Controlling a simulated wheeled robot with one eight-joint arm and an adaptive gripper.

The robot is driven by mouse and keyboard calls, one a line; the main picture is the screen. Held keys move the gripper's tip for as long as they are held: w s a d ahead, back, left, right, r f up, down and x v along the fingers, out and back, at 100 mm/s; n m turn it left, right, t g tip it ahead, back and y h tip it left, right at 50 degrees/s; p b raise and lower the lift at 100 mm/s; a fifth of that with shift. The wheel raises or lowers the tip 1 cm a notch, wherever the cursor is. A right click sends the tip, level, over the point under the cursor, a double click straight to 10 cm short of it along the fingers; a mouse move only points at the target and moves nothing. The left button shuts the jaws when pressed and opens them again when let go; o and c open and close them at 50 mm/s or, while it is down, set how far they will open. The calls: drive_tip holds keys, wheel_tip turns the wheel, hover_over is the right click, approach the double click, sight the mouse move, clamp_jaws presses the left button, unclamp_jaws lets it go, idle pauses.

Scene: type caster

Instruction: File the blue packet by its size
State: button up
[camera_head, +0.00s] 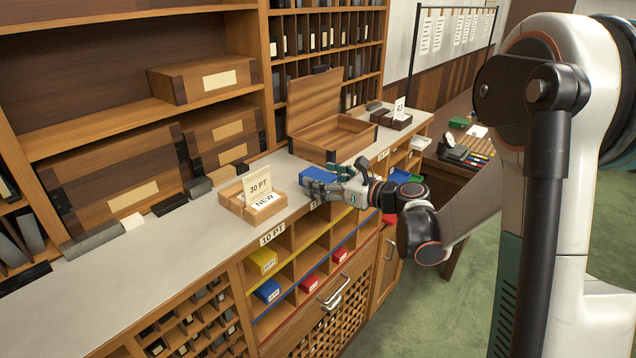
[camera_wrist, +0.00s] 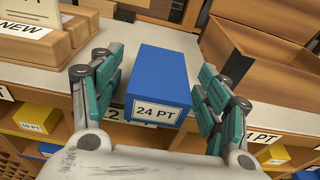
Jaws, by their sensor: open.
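The blue packet (camera_head: 318,174) rests on the light counter near its front edge. In the wrist view the blue packet (camera_wrist: 160,75) shows a white "24 PT" label on its near face. My gripper (camera_head: 342,186) is open, with its teal-padded fingers on either side of the packet. Small gaps show between the fingers and the packet in the wrist view. Below the counter edge is a rack of cubbies (camera_head: 295,240) with size labels. The leftmost label reads "10 PT" (camera_head: 272,235); others are partly hidden by my gripper.
A yellow packet (camera_head: 262,260), a blue one (camera_head: 267,290) and red ones (camera_head: 310,283) sit in the cubbies. A wooden holder (camera_head: 238,203) with "30 PT" and "NEW" cards stands left of the packet. An open wooden case (camera_head: 330,137) stands behind it.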

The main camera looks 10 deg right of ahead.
drive_tip(key=shift+w+a, duration=0.1)
drive_tip(key=shift+w, duration=0.05)
drive_tip(key=shift+c, duration=0.5)
clamp_jaws()
drive_tip(key=shift+r, duration=0.1)
